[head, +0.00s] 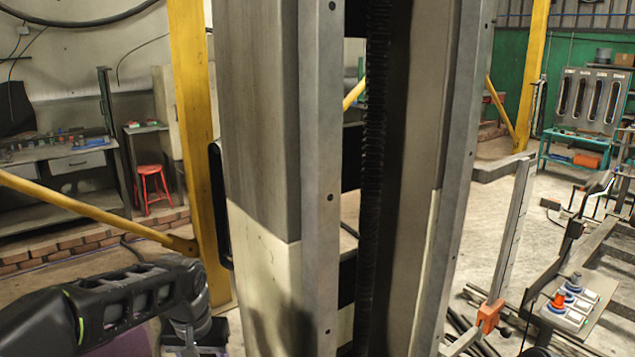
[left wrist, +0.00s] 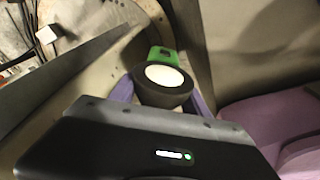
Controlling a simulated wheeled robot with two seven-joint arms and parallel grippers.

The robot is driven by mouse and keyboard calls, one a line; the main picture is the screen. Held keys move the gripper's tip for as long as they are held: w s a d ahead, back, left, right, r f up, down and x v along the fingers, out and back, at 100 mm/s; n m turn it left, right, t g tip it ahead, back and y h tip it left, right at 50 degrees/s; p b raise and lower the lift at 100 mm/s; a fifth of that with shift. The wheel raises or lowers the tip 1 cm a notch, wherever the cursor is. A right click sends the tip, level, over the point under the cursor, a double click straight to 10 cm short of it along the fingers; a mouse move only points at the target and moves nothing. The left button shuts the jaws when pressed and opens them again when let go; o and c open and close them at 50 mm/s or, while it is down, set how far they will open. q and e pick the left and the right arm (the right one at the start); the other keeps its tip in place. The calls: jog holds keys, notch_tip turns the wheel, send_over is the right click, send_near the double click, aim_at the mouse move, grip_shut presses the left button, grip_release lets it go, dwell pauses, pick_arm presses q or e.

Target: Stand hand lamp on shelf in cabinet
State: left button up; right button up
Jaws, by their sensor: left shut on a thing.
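The hand lamp (left wrist: 164,84) shows in the left wrist view, with a round white lens, a dark rim and a green part behind it. My left gripper (left wrist: 162,96) is shut on it, with a purple finger on either side. In the head view my left arm comes in at the lower left; its gripper and the lamp are hidden or out of the picture there. My right gripper is not in view. I cannot make out the cabinet's shelf in either view.
A tall grey machine column (head: 265,150) fills the middle of the head view, close in front. A yellow post (head: 192,110) stands left of it. A workbench (head: 60,170) and a red stool (head: 152,185) are at the back left.

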pick_arm(q)
jog(key=shift+m, duration=0.3)
jog(key=f, duration=0.2)
jog(key=d+f, duration=0.1)
jog(key=s+d+f, duration=0.1)
jog(key=f, duration=0.1)
jog(key=shift+d+f, duration=0.15)
jog(key=shift+f, duration=0.2)
jog(key=shift+s, duration=0.1)
